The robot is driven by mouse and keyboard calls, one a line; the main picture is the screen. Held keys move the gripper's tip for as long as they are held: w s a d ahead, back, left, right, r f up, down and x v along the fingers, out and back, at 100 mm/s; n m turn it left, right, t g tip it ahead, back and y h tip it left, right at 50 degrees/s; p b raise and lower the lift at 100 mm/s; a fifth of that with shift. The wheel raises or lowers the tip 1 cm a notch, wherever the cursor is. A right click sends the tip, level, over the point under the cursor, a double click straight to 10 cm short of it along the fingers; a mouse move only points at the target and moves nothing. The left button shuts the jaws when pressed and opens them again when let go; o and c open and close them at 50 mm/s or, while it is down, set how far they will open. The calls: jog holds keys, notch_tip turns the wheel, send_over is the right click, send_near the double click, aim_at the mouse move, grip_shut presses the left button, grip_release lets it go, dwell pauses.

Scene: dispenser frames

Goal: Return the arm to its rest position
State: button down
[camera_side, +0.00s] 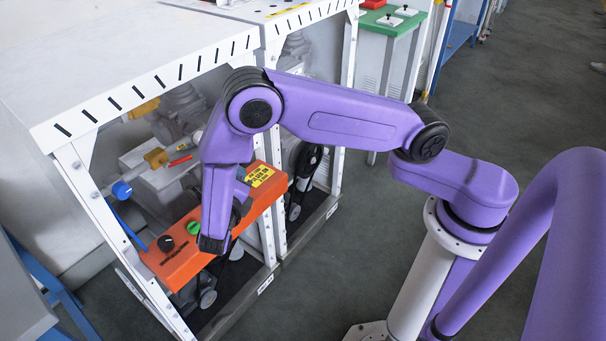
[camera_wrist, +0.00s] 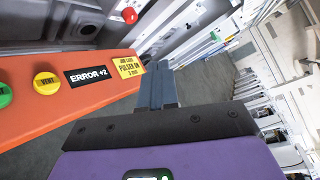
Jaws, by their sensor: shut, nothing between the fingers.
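My gripper (camera_wrist: 156,68) shows in the wrist view with its two grey fingers together and nothing between them. It is beside the orange control panel (camera_wrist: 30,125), near the panel's end with the yellow label (camera_wrist: 127,68). I cannot tell whether it touches the panel. In the side view my purple arm reaches over to the dispenser frame and bends down in front of the orange panel (camera_side: 180,266); the fingertips cannot be made out there.
The panel has a yellow button (camera_wrist: 46,83), a green button (camera_wrist: 4,95) and a display reading "ERROR +2" (camera_wrist: 89,75). Open grey floor (camera_side: 350,245) lies between the frame and my base.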

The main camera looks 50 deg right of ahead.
jog(key=s+d+r+m+g+y, duration=0.3)
jog(key=s+r+m+y, duration=0.1)
jog(key=s+m, duration=0.3)
jog(key=s+d+r+m+g+y, duration=0.3)
jog(key=s+m, duration=0.5)
jog(key=s, duration=0.4)
jog(key=s+d+r+m+g+y, duration=0.2)
jog(key=s+d+r+m+y, duration=0.1)
jog(key=s+r+m+y, duration=0.3)
jog(key=s+m, duration=0.2)
jog(key=s, duration=0.1)
jog(key=shift+s+d+r+g, duration=0.2)
jog(key=shift+s+d+g, duration=0.1)
jog(key=shift+g, duration=0.1)
jog(key=c, duration=1.1)
grip_release()
jog(key=shift+s+m, duration=0.25)
jog(key=shift+m, duration=0.15)
jog(key=shift+c, duration=0.2)
jog(key=w+a+f+n+t+y, duration=0.4)
jog(key=w+a, duration=0.4)
jog(key=w, duration=0.6)
jog(key=n+t+y, duration=0.5)
jog(key=t+y, duration=0.2)
jog(key=t, duration=0.3)
send_near(186, 160)
jog(key=x, duration=0.9)
jog(key=shift+w+a, duration=0.1)
